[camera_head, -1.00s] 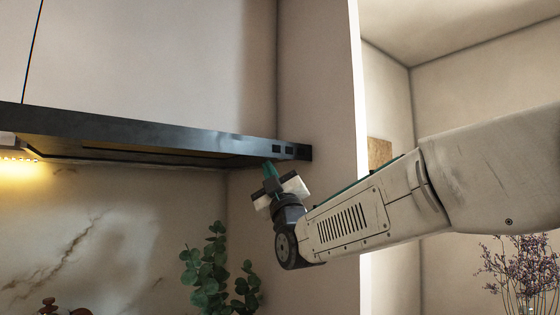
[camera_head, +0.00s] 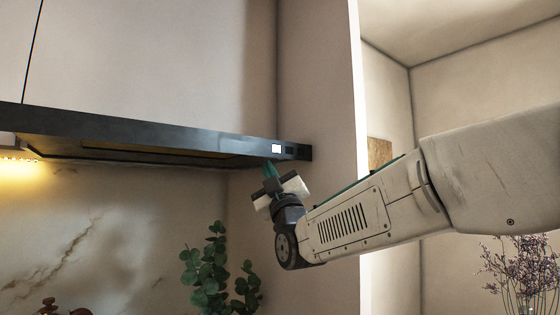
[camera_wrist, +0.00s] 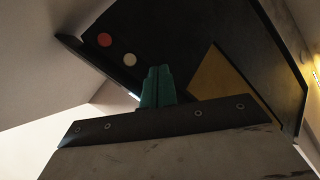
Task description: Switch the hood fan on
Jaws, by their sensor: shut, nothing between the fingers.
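The dark range hood (camera_head: 130,132) runs across the left and middle of the head view, under white cabinets. Near the right end of its front edge are two small squares: the left square (camera_head: 276,148) is lit white, the right square (camera_head: 290,151) is dark. My gripper (camera_head: 270,164), with green fingers, is shut and empty just below the lit square. In the wrist view, my shut fingers (camera_wrist: 158,72) point at the hood's underside (camera_wrist: 185,35). A red round spot (camera_wrist: 104,40) and a whitish round spot (camera_wrist: 129,59) show left of the fingertips. I cannot tell whether the fingertips touch the hood.
A pale wall panel (camera_head: 320,120) stands right beside the hood's end, behind my arm. A leafy green plant (camera_head: 208,265) is below the hood. Dried flowers (camera_head: 520,270) stand at the lower right. A warm lamp (camera_head: 18,157) glows under the hood at left.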

